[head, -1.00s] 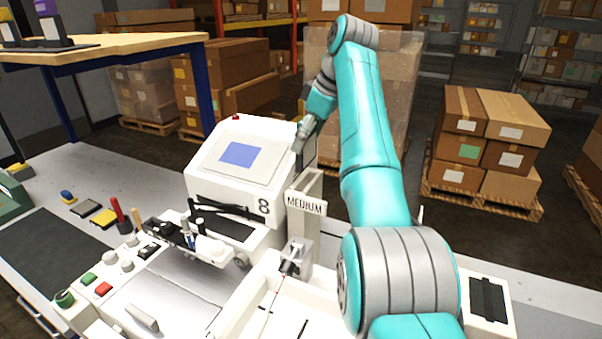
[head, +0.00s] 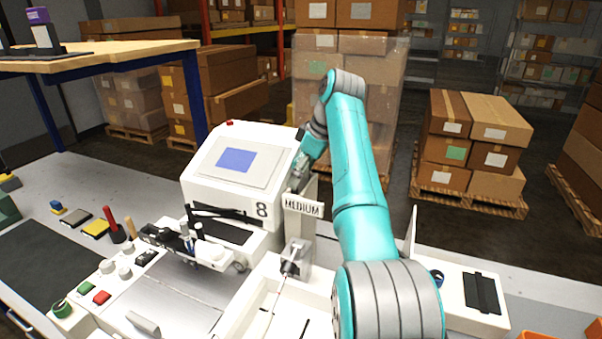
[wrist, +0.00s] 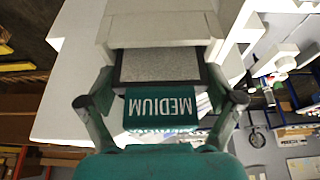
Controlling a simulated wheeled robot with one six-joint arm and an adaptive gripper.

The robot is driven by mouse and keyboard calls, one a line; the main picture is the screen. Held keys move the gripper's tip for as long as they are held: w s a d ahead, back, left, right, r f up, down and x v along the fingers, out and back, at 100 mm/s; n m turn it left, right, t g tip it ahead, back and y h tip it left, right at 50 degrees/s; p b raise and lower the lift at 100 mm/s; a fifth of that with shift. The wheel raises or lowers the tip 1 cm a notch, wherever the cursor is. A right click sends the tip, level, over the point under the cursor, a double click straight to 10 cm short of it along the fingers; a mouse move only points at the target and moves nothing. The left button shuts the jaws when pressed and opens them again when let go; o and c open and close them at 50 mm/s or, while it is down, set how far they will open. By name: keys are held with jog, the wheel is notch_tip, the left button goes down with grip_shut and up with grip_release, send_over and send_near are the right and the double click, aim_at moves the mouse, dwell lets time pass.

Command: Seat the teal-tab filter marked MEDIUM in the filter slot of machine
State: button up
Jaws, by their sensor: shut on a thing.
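In the wrist view, my gripper (wrist: 160,88) is shut on the teal-tab filter (wrist: 160,66), with one finger at each side. The filter has a grey mesh in a dark frame. Its teal tab (wrist: 160,107) reads MEDIUM and appears upside down. The filter's far edge meets a pale housing (wrist: 160,28); how deep it sits there is hard to tell. In the head view, the white machine (head: 240,170) carries a blue screen and the number 8. My gripper reaches down at the machine's right side, mostly hidden, and the filter cannot be made out there.
A white upright with a MEDIUM sign (head: 302,207) stands right of the machine. A pen carriage (head: 195,245) and buttons are in front. A wooden-topped table (head: 110,48) is at the left. Stacked boxes (head: 470,150) stand on a pallet behind to the right.

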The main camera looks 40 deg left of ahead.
jog(key=o, duration=0.8)
jog(key=shift+f, duration=0.1)
jog(key=shift+o, duration=0.2)
jog(key=v, duration=1.2)
jog(key=shift+d, duration=0.1)
